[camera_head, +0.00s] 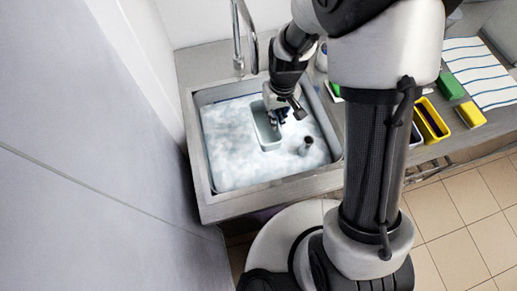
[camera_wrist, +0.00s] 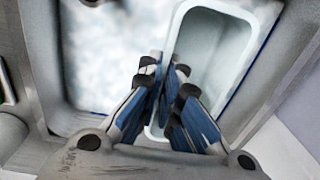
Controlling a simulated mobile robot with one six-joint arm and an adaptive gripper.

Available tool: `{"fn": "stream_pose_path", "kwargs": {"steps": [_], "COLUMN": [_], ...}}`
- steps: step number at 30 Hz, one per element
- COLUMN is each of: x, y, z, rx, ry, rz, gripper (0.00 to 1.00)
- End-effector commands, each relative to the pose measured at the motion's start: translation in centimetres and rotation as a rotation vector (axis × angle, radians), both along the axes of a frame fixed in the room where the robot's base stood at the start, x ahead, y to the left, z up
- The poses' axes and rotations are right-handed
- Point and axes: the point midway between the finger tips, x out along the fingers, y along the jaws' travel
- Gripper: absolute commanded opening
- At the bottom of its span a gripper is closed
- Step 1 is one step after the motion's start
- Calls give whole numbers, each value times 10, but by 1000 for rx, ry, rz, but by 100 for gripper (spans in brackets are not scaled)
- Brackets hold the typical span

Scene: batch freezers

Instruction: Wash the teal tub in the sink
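The pale teal tub (camera_head: 261,124) is upright in the sink (camera_head: 270,195), with white suds around it. In the wrist view the tub (camera_wrist: 212,60) runs from the top right down to the fingers, and its inside looks empty. My gripper (camera_head: 277,117) reaches down at the tub's right side in the head view. In the wrist view my gripper (camera_wrist: 165,68) has its two blue-padded fingers close together on either side of the tub's left wall, pinching the rim. The fingers hide part of that wall. The tub's underside is hidden.
A tap (camera_head: 238,42) arches over the sink's back edge. A grey upright pipe (camera_head: 306,146) stands in the suds right of the tub.

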Motion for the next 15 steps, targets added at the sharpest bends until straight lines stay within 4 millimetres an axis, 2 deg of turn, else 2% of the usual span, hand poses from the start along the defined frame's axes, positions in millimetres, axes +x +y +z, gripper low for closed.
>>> {"fn": "stream_pose_path", "kwargs": {"steps": [11,15], "x": [0,0], "y": [0,0], "z": [0,6], "rx": [0,0], "ry": [0,-1], "rz": [0,0], "gripper": [0,0]}}
